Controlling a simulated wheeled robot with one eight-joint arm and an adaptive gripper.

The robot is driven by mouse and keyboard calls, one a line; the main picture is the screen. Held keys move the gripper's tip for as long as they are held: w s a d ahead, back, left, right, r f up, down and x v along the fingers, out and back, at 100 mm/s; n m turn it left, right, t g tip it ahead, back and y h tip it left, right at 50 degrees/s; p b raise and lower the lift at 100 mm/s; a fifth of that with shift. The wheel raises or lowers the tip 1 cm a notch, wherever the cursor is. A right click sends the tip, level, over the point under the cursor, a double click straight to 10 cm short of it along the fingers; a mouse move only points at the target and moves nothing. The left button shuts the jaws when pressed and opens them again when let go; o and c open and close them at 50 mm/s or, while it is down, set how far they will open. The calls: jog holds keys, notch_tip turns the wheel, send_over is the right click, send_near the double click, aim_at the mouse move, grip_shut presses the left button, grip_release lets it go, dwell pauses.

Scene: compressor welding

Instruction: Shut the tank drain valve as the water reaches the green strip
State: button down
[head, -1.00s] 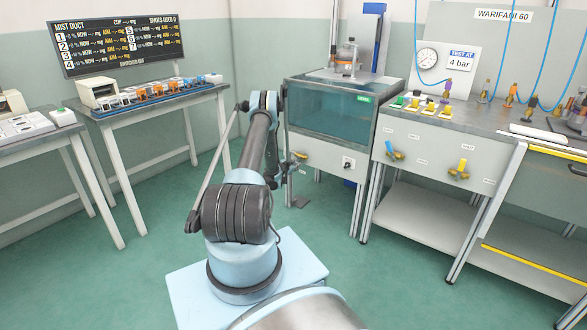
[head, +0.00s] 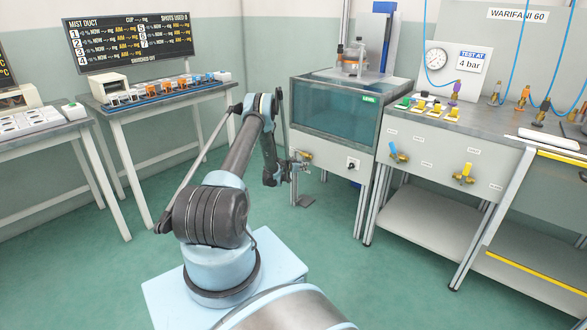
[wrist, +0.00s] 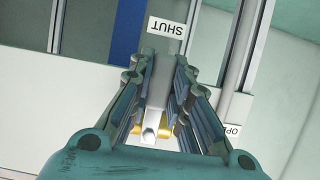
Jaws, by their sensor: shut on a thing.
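The glass-fronted water tank (head: 330,112) stands on a frame at the middle of the head view, with teal water behind the glass. A small green strip (head: 371,98) sits at its upper right; the exact water line is hard to tell. The brass drain valve (head: 305,155) is below the tank at the left; its brass body (wrist: 163,131) also shows between the fingers in the wrist view. My gripper (head: 294,166) is at this valve. In the wrist view my gripper (wrist: 158,100) is shut on the grey valve lever (wrist: 161,80). A SHUT label (wrist: 166,27) lies beyond the fingertips.
A partly hidden label starting "OP" (wrist: 232,130) is at the right of the wrist view. A bench (head: 440,150) with more valves stands right of the tank. A table (head: 165,100) with small parts stands at the left. Green floor is open between.

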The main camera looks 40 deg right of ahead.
jog(key=shift+s, duration=0.15)
jog(key=c, duration=1.5)
grip_release()
jog(key=v, duration=1.2)
